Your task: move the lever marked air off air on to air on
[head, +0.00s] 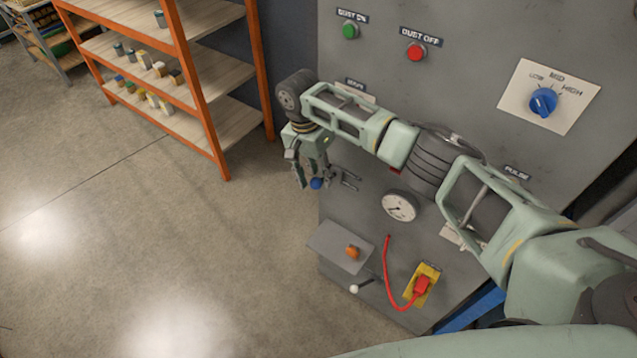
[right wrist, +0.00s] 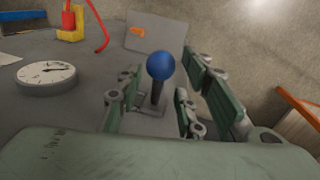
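A lever with a blue ball knob (head: 316,183) and dark stem sticks out from the left edge of the grey panel, below the arm. It also shows in the right wrist view (right wrist: 160,66), standing between the fingers. My right gripper (head: 322,178) is open, with fingers on both sides of the lever. In the right wrist view gaps show between my right gripper (right wrist: 160,88) and the knob. No air off or air on label can be read; the arm hides part of the panel. My left gripper is not in view.
The grey panel (head: 450,85) holds a green button (head: 350,31), red button (head: 415,51), blue dial (head: 543,102), gauge (head: 399,206), orange knob (head: 352,252), white-tipped lever (head: 354,288) and red-corded plug (head: 422,286). An orange shelf rack (head: 190,82) stands left. Open floor lies between.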

